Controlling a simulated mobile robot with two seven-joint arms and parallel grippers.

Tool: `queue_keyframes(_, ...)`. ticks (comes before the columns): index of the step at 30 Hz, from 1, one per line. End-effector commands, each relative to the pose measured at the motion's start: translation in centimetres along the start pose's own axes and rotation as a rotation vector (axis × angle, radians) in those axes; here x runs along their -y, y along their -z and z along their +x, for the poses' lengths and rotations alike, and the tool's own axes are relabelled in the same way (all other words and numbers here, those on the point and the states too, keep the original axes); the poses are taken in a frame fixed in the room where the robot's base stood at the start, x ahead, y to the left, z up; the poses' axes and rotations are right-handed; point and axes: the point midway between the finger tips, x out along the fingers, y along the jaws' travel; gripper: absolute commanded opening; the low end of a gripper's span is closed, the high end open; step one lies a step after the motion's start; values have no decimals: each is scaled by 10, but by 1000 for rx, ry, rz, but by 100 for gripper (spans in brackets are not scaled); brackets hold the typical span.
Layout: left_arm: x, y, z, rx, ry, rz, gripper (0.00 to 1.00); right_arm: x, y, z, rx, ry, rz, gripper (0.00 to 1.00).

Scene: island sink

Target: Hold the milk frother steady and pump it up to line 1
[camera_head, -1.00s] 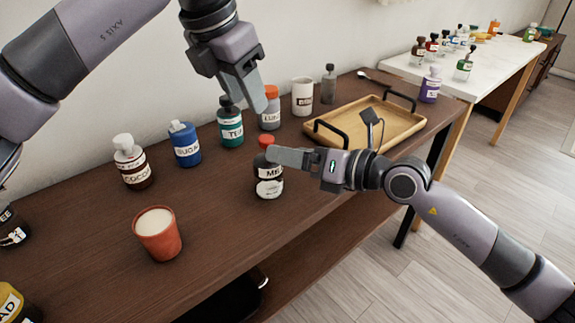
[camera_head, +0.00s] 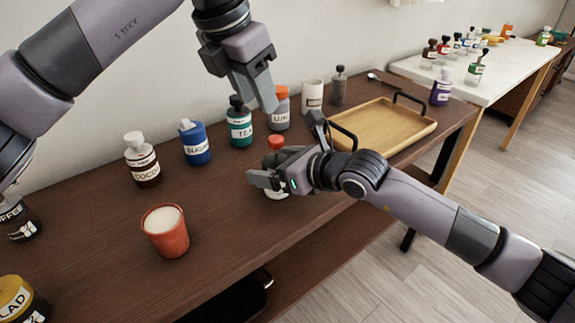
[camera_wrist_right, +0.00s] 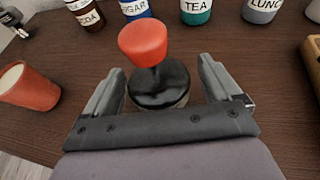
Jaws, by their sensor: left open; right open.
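The milk frother (camera_head: 276,142) is a dark jar with a red knob on top, standing on the brown counter. Its white label is mostly hidden by my right gripper, and I see no line marks. In the right wrist view its red knob (camera_wrist_right: 143,41) stands on a thin stem above the black lid (camera_wrist_right: 160,84). My right gripper (camera_head: 270,170) is open, with one finger on either side of the frother; whether they touch it I cannot tell. My left gripper (camera_head: 262,96) is open and empty, above and behind the frother in the picture.
A terracotta cup (camera_head: 166,232) with white content stands to the left. Behind are cocoa (camera_head: 143,160), sugar (camera_head: 195,145), tea (camera_head: 239,124) and orange-capped (camera_head: 279,112) containers. A wooden tray (camera_head: 385,125) lies to the right.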

Motion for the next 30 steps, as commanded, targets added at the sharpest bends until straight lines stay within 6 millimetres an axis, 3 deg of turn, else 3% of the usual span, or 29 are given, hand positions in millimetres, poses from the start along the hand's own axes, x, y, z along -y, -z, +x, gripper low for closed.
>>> queue_keyframes(6,0,0,0,0,0,0,43,0,-1,14,1,-1,-1,91)
queue_keyframes(16,0,0,0,0,0,0,43,0,0,16,0,0,0,91)
queue_keyframes(21,0,0,0,0,0,0,43,0,0,16,0,0,0,35)
queue_keyframes(23,0,0,0,0,0,0,43,0,0,16,0,0,0,31)
queue_keyframes(24,0,0,0,0,0,0,43,0,0,16,0,0,0,52)
queue_keyframes(26,0,0,0,0,0,0,43,0,0,16,0,0,0,33)
queue_keyframes(30,0,0,0,0,0,0,43,0,0,16,0,0,1,31)
